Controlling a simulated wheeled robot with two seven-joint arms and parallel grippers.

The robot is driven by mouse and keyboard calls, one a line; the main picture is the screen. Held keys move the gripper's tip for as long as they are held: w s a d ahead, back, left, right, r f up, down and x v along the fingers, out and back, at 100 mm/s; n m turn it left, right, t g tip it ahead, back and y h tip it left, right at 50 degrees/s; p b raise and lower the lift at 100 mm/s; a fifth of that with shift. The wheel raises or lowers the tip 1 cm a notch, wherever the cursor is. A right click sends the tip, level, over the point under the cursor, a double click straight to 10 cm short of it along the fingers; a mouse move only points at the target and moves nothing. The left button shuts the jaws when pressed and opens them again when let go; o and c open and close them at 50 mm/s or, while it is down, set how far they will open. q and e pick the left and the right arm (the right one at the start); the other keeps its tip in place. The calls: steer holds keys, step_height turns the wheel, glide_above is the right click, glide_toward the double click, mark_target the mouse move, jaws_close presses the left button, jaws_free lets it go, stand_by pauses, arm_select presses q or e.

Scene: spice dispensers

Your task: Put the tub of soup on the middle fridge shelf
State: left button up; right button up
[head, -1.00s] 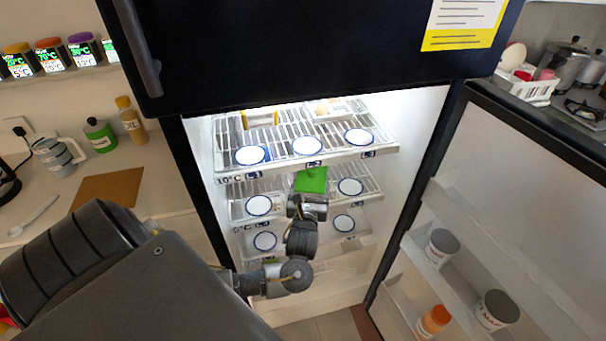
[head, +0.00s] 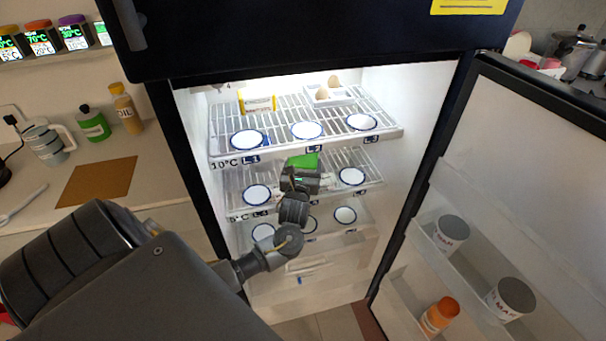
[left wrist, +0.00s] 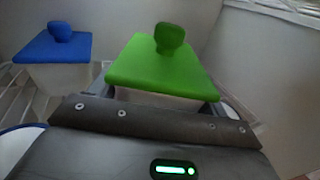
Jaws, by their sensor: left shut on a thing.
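A tub with a green lid and knob (left wrist: 155,65) is held by my left gripper, which shows in the left wrist view (left wrist: 160,105) just below the lid. In the head view the green lid (head: 303,161) shows beyond my left gripper (head: 300,177), inside the open fridge at the middle shelf (head: 365,187), between its left and right round plates. My gripper hides the tub's body and the shelf's middle spot. I cannot tell whether the tub touches the shelf. No soup label is readable. My right gripper is out of view.
A blue-lidded tub (left wrist: 55,50) stands left of the green one in the left wrist view. The top shelf (head: 325,150) is close above and carries a yellow-edged pack (head: 258,103) and an egg tray (head: 335,97). The open door (head: 520,170) holds jars at right.

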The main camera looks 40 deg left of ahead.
arm_select(q)
step_height(320, 180, down, 3)
steer(key=shift+f, duration=0.1)
steer(key=shift+w+a+f, duration=0.1)
steer(key=shift+w+f, duration=0.05)
steer(key=shift+f, duration=0.15)
steer(key=o, duration=1.3)
steer(key=shift+f, duration=0.1)
steer(key=shift+c, duration=0.2)
steer(key=p+v, duration=0.2)
steer(key=v, duration=1)
